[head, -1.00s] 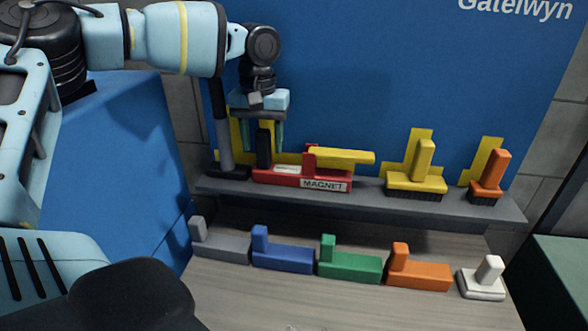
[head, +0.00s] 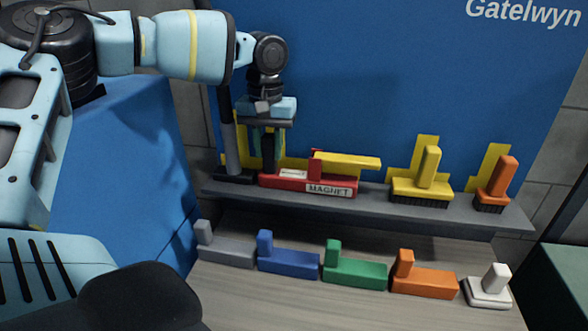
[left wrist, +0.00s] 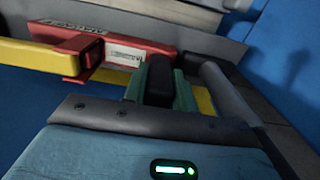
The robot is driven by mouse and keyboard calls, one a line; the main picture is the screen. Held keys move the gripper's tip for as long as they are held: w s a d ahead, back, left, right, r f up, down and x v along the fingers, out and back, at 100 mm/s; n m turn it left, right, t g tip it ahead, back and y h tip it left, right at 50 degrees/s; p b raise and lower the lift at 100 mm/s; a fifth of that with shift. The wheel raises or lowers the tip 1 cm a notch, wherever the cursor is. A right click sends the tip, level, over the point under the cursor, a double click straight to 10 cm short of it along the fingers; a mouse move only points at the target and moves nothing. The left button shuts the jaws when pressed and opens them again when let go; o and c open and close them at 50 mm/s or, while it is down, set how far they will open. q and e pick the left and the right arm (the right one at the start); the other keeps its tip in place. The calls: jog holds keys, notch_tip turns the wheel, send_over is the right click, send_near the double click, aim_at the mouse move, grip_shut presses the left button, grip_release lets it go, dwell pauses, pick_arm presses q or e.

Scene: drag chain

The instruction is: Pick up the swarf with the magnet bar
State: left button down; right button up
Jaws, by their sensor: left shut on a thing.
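The magnet bar (head: 284,182) is a red bar with a "MAGNET" label, a yellow lever and a black upright grip. It rests on a grey shelf at the back, and its red body also shows in the left wrist view (left wrist: 150,55). My left gripper (head: 266,148) points down from above and is shut on the black grip at the bar's left end. In the left wrist view its teal fingers (left wrist: 160,90) sit on both sides of the grip. I see no swarf now. My right gripper is not in view.
A dark grey upright post (head: 230,140) stands close left of the gripper. A yellow brush (head: 425,185) and an orange brush (head: 495,190) share the shelf (head: 375,200). Grey, blue, green (head: 355,270), orange and white (head: 488,290) blocks line the surface in front.

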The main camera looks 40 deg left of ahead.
aim_at(268, 137)
pick_arm(q)
jog(key=shift+r, duration=0.15)
jog(key=shift+r, duration=0.55)
notch_tip(268, 137, up, 2)
jog(key=shift+r+b, duration=0.1)
jog(key=shift+b, duration=0.3)
jog(key=s+d+r, duration=0.1)
jog(key=s+d, duration=0.9)
jog(key=s, duration=0.2)
jog(key=shift+s+r, duration=0.25)
jog(key=shift+s, duration=0.05)
